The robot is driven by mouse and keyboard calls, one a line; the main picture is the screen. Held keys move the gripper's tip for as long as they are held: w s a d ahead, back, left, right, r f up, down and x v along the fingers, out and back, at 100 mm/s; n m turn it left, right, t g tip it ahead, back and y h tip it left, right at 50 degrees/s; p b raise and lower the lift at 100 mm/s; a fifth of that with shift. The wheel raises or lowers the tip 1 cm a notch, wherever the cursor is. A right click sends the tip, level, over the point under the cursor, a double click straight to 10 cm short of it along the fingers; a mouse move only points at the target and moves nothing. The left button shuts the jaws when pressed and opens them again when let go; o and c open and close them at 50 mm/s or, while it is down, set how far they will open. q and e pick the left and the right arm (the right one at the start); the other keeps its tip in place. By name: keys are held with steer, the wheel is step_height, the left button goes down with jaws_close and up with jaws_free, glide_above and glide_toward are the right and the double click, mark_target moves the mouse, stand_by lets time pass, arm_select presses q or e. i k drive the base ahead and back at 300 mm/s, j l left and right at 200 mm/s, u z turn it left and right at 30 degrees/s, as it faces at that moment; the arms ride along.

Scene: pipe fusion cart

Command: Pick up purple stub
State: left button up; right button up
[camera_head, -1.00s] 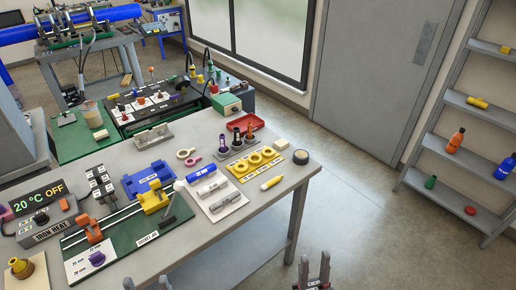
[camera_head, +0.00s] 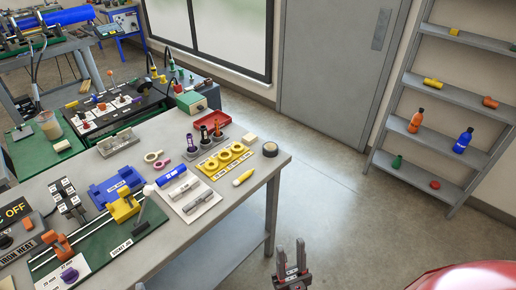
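A small purple stub (camera_head: 68,275) stands on the white labelled plate at the front left of the green board (camera_head: 128,240), in the lower left of the head view. Other purple items are a purple-handled ring (camera_head: 162,163) and a purple-topped piece (camera_head: 191,142) in the dark holder. My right gripper (camera_head: 290,247) is at the bottom centre, over the floor to the right of the bench. Its two fingers are apart with nothing between them. It is far from the stub. My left gripper is not in view.
The grey bench (camera_head: 232,207) also holds a blue clamp block (camera_head: 112,190), yellow rings (camera_head: 222,157) and a red tray (camera_head: 212,119). A shelf (camera_head: 445,88) with bottles stands at the right. A red curved object (camera_head: 470,279) shows at the lower right. The floor between is clear.

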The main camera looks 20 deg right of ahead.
mark_target(189, 137)
steer(key=l+u, duration=0.2)
steer(key=u, duration=0.55)
steer(key=i+l+u, duration=0.1)
steer(key=l+u, duration=0.3)
steer(key=l, duration=0.35)
steer(key=l+u, duration=0.35)
steer(key=l, duration=0.4)
steer(key=i+l, duration=0.1)
steer(key=l, duration=0.35)
steer(key=i+l, duration=0.1)
steer(key=l, duration=0.4)
